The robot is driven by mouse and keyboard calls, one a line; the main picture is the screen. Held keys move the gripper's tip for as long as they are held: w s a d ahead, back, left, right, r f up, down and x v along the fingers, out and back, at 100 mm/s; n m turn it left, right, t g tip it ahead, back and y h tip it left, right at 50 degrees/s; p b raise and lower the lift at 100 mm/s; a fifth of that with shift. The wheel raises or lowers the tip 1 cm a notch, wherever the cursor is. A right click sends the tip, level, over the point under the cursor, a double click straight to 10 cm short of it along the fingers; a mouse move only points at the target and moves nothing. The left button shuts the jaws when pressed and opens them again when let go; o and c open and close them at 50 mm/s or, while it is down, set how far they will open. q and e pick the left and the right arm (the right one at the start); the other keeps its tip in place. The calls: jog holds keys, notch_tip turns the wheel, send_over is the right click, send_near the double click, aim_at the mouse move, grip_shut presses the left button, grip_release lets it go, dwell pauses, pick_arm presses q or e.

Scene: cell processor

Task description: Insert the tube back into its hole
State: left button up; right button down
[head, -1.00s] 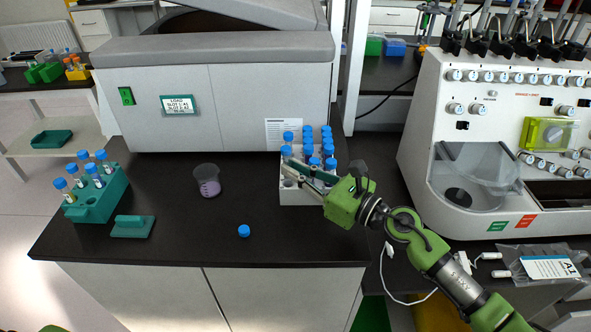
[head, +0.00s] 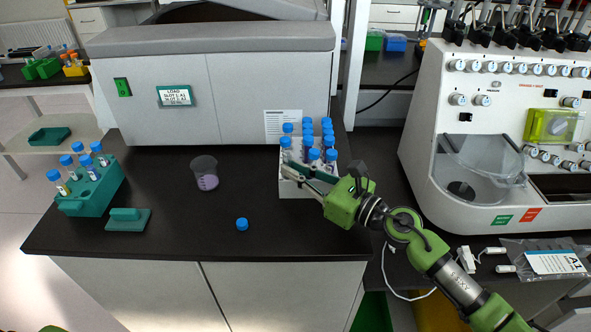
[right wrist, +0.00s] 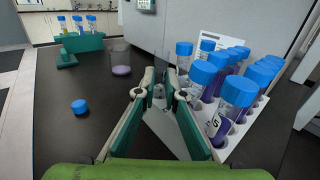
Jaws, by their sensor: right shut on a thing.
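My right gripper (right wrist: 160,88) is shut on a clear tube (right wrist: 159,96) without a visible cap. It shows at the left edge of the white tube rack (right wrist: 222,150), and the gripper and tube overlap the rack in the head view. The tube is small and mostly hidden by the fingers; I cannot tell whether its lower end is in a hole. The rack (head: 290,189) holds several blue-capped tubes (right wrist: 238,92), mostly on its right and back. A loose blue cap (head: 242,224) lies on the black bench.
A beaker with purple liquid (head: 205,177) stands left of the rack. A green rack (head: 92,196) with several capped tubes and a small green block (head: 127,219) are farther left. A large grey machine (head: 210,90) stands behind. The bench's front middle is mostly clear.

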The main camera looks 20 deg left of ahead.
jog(key=c, duration=2)
grip_release()
jog(key=shift+r, duration=0.1)
jog(key=shift+c, duration=0.2)
jog(key=shift+s+d, duration=0.15)
jog(key=shift+d, duration=0.35)
jog(key=v, duration=0.9)
jog(key=shift+s+d, duration=0.65)
jog(key=shift+d, duration=0.15)
